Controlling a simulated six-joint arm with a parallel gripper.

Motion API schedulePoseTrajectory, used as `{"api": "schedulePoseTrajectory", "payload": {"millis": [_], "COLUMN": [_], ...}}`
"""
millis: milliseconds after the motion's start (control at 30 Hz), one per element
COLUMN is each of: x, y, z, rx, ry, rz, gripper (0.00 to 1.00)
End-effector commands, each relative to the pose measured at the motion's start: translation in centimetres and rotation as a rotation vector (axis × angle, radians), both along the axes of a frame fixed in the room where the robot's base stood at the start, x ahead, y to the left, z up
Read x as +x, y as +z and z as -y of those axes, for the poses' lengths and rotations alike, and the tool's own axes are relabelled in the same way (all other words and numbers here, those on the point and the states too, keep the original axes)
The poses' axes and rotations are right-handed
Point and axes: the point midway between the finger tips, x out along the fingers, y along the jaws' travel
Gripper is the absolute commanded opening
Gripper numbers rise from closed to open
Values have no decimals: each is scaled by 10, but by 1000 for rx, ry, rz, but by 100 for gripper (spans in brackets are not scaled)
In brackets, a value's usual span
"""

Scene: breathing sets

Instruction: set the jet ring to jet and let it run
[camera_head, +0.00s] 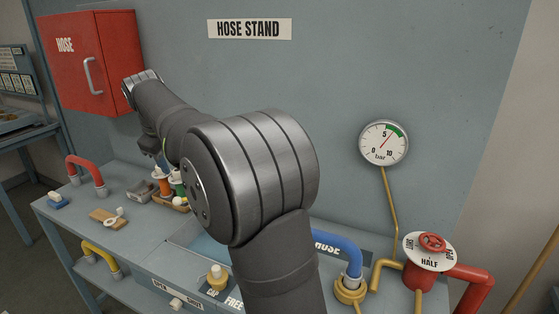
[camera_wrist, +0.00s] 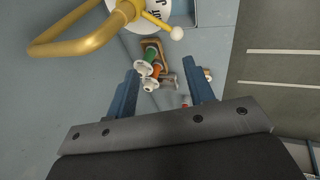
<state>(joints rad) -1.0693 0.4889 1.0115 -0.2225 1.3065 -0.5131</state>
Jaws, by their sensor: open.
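My gripper (camera_wrist: 160,88) is open in the wrist view, with two blue fingers apart and nothing held between them. A white disc (camera_wrist: 158,10) with partly cut-off lettering shows at the top edge of that view. A yellow lever with a white ball tip (camera_wrist: 176,33) lies across it, beyond and apart from my fingers. It may be the jet ring; its full setting cannot be read. A yellow bent handle (camera_wrist: 75,45) joins it at left. In the head view my arm hides the middle of the bench, and no jet ring can be made out there.
Orange and green nozzles (camera_wrist: 152,58) stand in a wooden tray beyond my fingers. A pressure gauge (camera_head: 384,143) reads in its green band. A blue hose (camera_head: 343,249) and a red hose cabinet (camera_head: 88,62) flank my arm.

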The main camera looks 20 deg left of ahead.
Motion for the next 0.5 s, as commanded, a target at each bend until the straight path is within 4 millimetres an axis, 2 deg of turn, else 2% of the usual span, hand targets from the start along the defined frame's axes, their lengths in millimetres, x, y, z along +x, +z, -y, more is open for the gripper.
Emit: {"api": "schedulePoseTrajectory", "payload": {"millis": [100, 200, 500], "x": [-7, 13, 58], "y": [21, 12, -1], "z": [5, 19, 58], "rx": [2, 3, 19], "ry": [-3, -69, -240], "rz": [0, -16, -57], "gripper": [48, 48, 48]}}
